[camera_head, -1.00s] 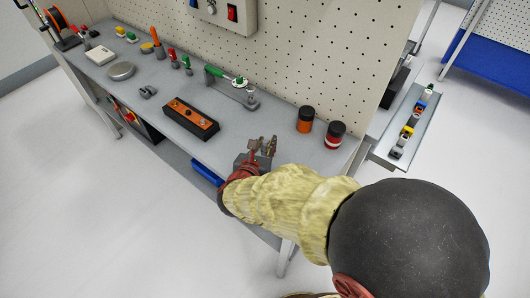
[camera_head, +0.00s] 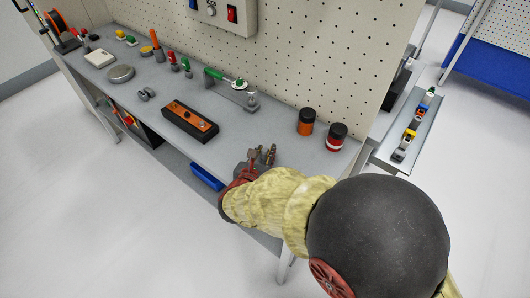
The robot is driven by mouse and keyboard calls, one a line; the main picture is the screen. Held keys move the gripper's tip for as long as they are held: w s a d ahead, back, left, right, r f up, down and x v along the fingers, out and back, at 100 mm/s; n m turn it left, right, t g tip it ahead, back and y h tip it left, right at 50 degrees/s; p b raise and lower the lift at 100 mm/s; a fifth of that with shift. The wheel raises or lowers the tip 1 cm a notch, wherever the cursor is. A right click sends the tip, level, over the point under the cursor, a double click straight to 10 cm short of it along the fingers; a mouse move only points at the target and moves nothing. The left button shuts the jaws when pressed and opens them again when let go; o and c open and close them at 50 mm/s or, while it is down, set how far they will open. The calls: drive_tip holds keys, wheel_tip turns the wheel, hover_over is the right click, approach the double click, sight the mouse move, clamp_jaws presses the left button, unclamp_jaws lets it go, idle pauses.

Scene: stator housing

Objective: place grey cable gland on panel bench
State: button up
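The panel bench (camera_head: 235,128) is a long grey table in front of a pegboard, running from upper left to lower right. My gripper (camera_head: 263,154) is over its front edge near the right end, with its finger parts pointing up in the picture. It is too small to tell whether they are open or hold anything. I cannot say for certain which thing is the grey cable gland. A small grey fitting (camera_head: 146,94) lies on the bench left of the black and orange block, well away from my gripper.
The black block with an orange top (camera_head: 190,121) lies mid-bench. An orange jar (camera_head: 306,122) and a red jar (camera_head: 336,137) stand at the right end. Small tools line the back. A side shelf (camera_head: 420,111) holds several small parts. Bench surface between block and jars is clear.

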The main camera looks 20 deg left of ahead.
drive_tip(key=o, duration=0.3)
drive_tip(key=shift+o, duration=0.2)
drive_tip(key=shift+r, duration=0.1)
drive_tip(key=shift+r+p, duration=0.2)
drive_tip(key=shift+p, duration=0.15)
drive_tip(key=p+v, duration=0.2)
drive_tip(key=v, duration=1)
drive_tip(key=shift+f+p, duration=0.2)
drive_tip(key=shift+p, duration=0.15)
